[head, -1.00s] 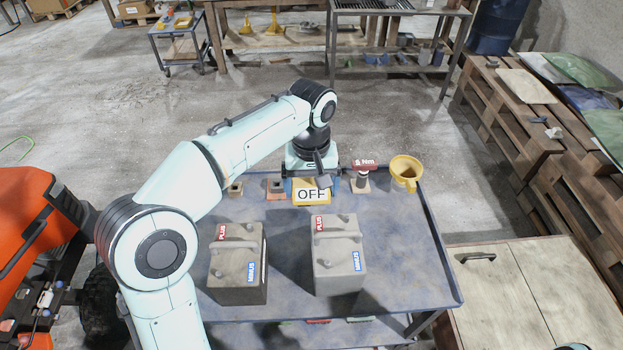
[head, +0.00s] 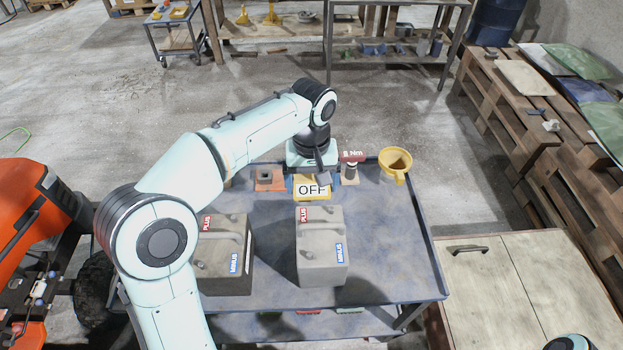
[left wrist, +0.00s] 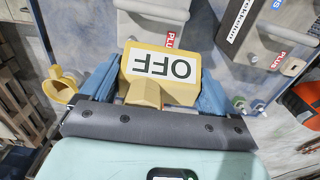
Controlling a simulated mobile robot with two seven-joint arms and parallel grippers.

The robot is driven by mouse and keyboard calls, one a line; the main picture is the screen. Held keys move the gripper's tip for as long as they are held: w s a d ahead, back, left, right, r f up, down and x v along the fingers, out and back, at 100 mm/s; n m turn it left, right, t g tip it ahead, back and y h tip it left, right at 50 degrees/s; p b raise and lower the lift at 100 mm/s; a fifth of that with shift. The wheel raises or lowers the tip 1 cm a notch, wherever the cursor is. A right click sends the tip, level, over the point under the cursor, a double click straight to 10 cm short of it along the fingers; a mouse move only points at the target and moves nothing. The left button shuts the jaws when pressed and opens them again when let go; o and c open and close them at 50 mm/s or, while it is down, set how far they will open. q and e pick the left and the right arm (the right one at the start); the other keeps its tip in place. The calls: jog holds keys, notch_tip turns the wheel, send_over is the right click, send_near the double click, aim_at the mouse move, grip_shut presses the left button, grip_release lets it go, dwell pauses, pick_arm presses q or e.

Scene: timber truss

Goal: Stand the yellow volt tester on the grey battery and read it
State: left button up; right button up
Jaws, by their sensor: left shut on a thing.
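The yellow volt tester (head: 312,198) shows OFF on its white display, which also faces the left wrist view (left wrist: 160,67). My left gripper (left wrist: 155,80) is shut on it, one blue finger on each side. The grey battery (head: 321,262) stands on the cart just in front of the tester in the head view, with a red PLUS label at its far end and a blue MINUS label near. It also shows in the left wrist view (left wrist: 150,22). The tester appears apart from the battery; its underside is hidden.
A darker battery (head: 232,265) stands left of the grey one on the blue-grey cart (head: 400,255). Along the far edge are a yellow funnel (head: 394,161), a red-headed tool marked Nm (head: 351,158) and an orange-based piece (head: 268,180). The cart's right side is clear.

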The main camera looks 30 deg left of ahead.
pick_arm(q)
jog(key=b, duration=0.3)
send_over(312, 217)
notch_tip(312, 217, down, 6)
jog(key=shift+s+f, duration=0.1)
jog(key=shift+f, duration=0.05)
jog(key=shift+f+b, duration=0.55)
jog(key=shift+f, duration=0.55)
pick_arm(e)
jog(key=shift+s+f, duration=0.45)
jog(key=shift+f, duration=0.4)
jog(key=shift+s+f, duration=0.45)
jog(key=shift+f, duration=0.4)
jog(key=shift+s+f, duration=0.45)
jog(key=shift+f, duration=0.4)
pick_arm(q)
jog(key=shift+f, duration=0.25)
pick_arm(e)
jog(key=shift+f, duration=0.1)
pick_arm(q)
jog(key=o, duration=1)
jog(key=shift+c, duration=0.2)
notch_tip(312, 217, up, 13)
jog(key=p, duration=0.3)
jog(key=shift+r, duration=0.2)
pick_arm(e)
jog(key=r, duration=0.1)
jog(key=w+r, duration=0.1)
jog(key=r, duration=0.1)
jog(key=shift+w+r, duration=0.35)
